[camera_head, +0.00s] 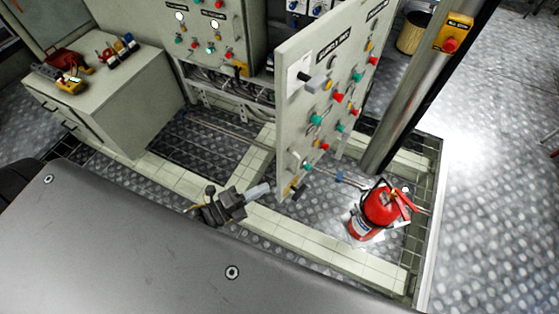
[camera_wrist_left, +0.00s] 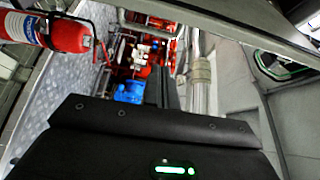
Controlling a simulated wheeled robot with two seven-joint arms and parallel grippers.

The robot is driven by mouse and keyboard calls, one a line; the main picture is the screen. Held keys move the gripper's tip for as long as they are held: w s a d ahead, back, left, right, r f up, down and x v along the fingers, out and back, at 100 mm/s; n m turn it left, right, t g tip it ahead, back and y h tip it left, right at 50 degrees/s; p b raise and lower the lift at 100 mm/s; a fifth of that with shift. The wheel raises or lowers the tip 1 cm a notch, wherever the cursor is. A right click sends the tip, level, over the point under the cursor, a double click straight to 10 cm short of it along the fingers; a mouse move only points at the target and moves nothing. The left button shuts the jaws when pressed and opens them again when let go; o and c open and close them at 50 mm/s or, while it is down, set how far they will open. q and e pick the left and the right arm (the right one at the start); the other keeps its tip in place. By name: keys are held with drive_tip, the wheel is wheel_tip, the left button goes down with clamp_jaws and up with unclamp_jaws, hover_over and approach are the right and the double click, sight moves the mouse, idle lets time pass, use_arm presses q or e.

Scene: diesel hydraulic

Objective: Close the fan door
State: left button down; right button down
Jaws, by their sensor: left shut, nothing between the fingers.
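A pale grey control door (camera_head: 328,98) stands swung open in the middle of the head view, and its label is too blurred to read. It carries several coloured buttons, knobs and a handle near its lower left edge. I take it to be the fan door. My left gripper (camera_head: 262,190) is shut and empty, low and just left of the door's lower left edge, apart from it. My right gripper is in neither view.
A red fire extinguisher (camera_head: 376,212) stands on the floor right of the door. A steel post (camera_head: 415,95) with a red stop button rises behind it. A fixed panel (camera_head: 212,38) is behind, and a cabinet (camera_head: 110,95) with tools stands left.

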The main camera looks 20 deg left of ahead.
sight(279, 166)
use_arm(q)
drive_tip(key=w+d+p, duration=0.1)
drive_tip(key=w, duration=0.2)
drive_tip(key=w+d+p, duration=0.1)
drive_tip(key=w+p, duration=0.1)
drive_tip(key=w, duration=0.1)
drive_tip(key=w+d+p, duration=0.1)
drive_tip(key=w, duration=0.2)
drive_tip(key=shift+r, duration=0.3)
drive_tip(key=shift+w+a+f+p, duration=0.1)
drive_tip(key=shift+w+a+p, duration=0.05)
drive_tip(key=shift+a+p, duration=0.2)
